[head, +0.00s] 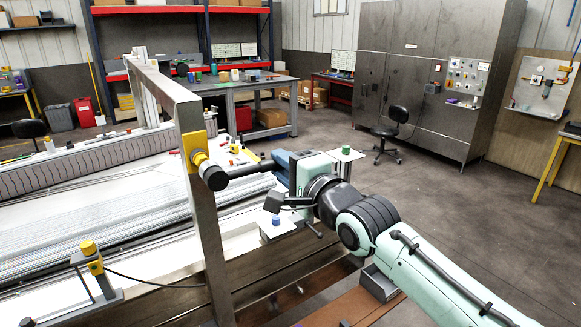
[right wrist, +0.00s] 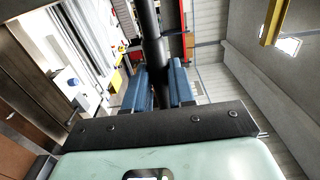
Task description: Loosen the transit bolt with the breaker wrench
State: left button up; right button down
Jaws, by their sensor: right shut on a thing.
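The black breaker wrench (head: 246,170) runs from my right gripper (head: 281,162) leftward to the upright post of the conveyor frame. Its round head (head: 213,178) is at the yellow bracket (head: 196,150) on that post. The transit bolt itself is hidden, and I cannot tell how far the head is seated on it. My right gripper's blue fingers are shut on the wrench handle. In the right wrist view the dark handle (right wrist: 150,45) passes between the two blue fingers (right wrist: 158,85). My left gripper is not in view.
The metal conveyor frame post (head: 207,225) stands just left of the wrench. A small stand with a blue item (head: 276,220) is below the gripper, and another with a green item (head: 346,150) is to its right. Open floor (head: 440,210) lies right of my arm.

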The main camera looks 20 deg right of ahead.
jog(key=shift+p+x, duration=0.35)
jog(key=shift+x, duration=0.65)
jog(key=shift+s, duration=0.15)
jog(key=shift+b, duration=0.5)
